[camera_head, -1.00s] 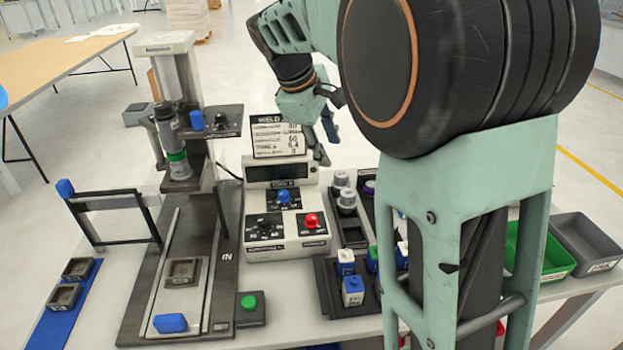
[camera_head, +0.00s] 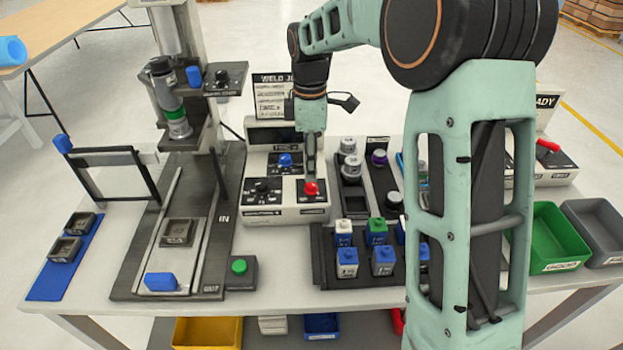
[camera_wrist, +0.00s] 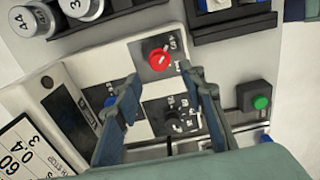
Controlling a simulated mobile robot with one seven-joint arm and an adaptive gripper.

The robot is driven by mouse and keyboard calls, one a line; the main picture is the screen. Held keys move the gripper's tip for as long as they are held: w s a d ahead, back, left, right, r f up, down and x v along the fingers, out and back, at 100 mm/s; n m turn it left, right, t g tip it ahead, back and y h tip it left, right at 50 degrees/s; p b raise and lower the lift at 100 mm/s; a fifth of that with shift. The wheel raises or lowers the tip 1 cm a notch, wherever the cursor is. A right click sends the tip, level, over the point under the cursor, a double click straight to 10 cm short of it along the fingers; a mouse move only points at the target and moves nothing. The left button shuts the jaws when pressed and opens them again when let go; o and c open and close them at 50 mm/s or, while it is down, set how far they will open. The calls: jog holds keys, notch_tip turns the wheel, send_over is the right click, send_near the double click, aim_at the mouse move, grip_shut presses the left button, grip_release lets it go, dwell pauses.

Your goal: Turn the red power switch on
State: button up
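A red knob (camera_head: 311,189) stands on a dark plate at the lower right of the white control box (camera_head: 262,214). In the wrist view the red knob (camera_wrist: 159,60) shows a pale pointer mark; its plate's lettering is too small to read. My gripper (camera_head: 311,172) points down right over this knob. In the wrist view my gripper (camera_wrist: 160,76) is open, its two blue fingers on either side of the knob with gaps. Contact cannot be told. A second red control, a lever-like handle (camera_head: 547,145), sits on a panel at the far right.
A blue knob (camera_head: 285,160) and a black knob (camera_head: 262,187) share the control box. A press fixture (camera_head: 174,120) stands left, with a green button (camera_head: 239,266) beside its base.

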aim_at(311, 184)
jog(key=shift+f, duration=2.7)
grip_shut()
